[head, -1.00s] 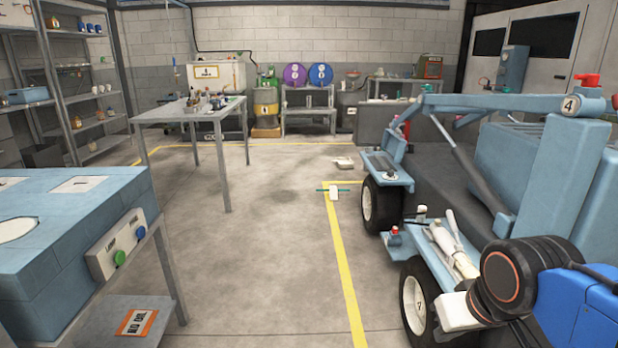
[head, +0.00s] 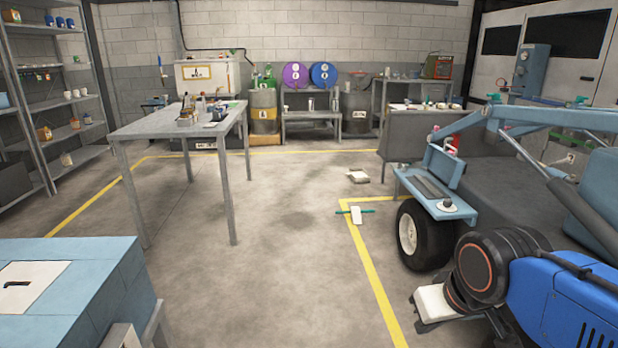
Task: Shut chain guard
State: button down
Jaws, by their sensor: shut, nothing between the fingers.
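On the front wheel-side platform of the blue machine, a light-blue hinged cover (head: 442,166) stands raised, apparently the chain guard. It stands open over a tray (head: 432,187) with dark strips, perhaps the chain, and a round knob at the near end. My gripper (head: 420,311) is at the lower right, in front of my black and blue arm, nearer to me than the cover and apart from it. Its dark fingers show only in part beside a white block. It is shut and empty.
The machine's wheel (head: 424,234) and boom (head: 545,117) stand at the right. A grey table (head: 160,123) with small items stands left of centre, and a blue bench (head: 75,290) at the lower left.

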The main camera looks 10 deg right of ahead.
aim_at(449, 167)
jog(key=i+z, duration=0.15)
jog(key=i, duration=0.4)
jog(key=i+j+z, duration=0.15)
jog(key=i, duration=0.45)
jog(key=i+j+z, duration=0.15)
jog(key=i, duration=0.4)
